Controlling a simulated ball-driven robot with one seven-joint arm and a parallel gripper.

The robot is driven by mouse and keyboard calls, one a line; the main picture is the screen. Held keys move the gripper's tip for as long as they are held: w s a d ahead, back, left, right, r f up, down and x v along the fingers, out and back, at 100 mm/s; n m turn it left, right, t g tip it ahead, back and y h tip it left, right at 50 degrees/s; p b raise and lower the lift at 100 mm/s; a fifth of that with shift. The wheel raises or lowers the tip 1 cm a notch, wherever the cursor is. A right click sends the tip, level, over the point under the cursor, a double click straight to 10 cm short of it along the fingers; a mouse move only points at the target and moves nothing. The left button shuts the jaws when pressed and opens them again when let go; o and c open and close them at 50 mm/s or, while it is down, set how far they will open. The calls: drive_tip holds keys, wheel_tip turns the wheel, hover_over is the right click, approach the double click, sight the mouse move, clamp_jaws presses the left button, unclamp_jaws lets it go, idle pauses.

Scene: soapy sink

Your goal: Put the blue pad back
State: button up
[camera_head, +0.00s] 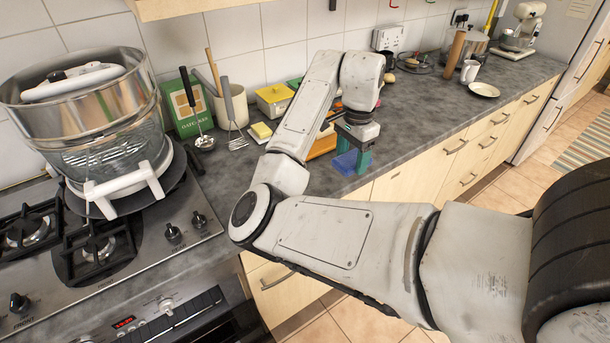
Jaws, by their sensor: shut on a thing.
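My gripper (353,155) is over the grey worktop near its front edge, pointing down. Its teal fingers are shut on the blue pad (345,163), which shows low between them. I cannot tell whether the pad touches the worktop. My own arm crosses the picture in front and hides part of the worktop and what stands behind it.
An orange object (322,146) is just left of my gripper, partly hidden. A yellow sponge (261,130), a yellow box (274,101) and a utensil pot (232,106) stand further left. The worktop (425,115) right of my gripper is clear.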

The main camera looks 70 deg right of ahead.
drive_tip(key=w+d+f+b, duration=0.2)
drive_tip(key=w+f, duration=0.2)
drive_tip(key=w, duration=0.3)
approach(310, 183)
drive_tip(key=shift+s+f, duration=0.45)
drive_tip(key=shift+s, duration=0.05)
drive_tip(key=shift+w+f, duration=0.35)
drive_tip(key=shift+f, duration=0.1)
wheel_tip(310, 183, down, 3)
drive_tip(key=shift+w+d+r+p, duration=0.1)
drive_tip(key=shift+w+p, duration=0.05)
drive_tip(key=shift+p, duration=0.5)
drive_tip(key=shift+f, duration=0.35)
drive_tip(key=shift+f, duration=0.6)
drive_tip(key=o, duration=1.2)
drive_tip(key=shift+r, duration=0.1)
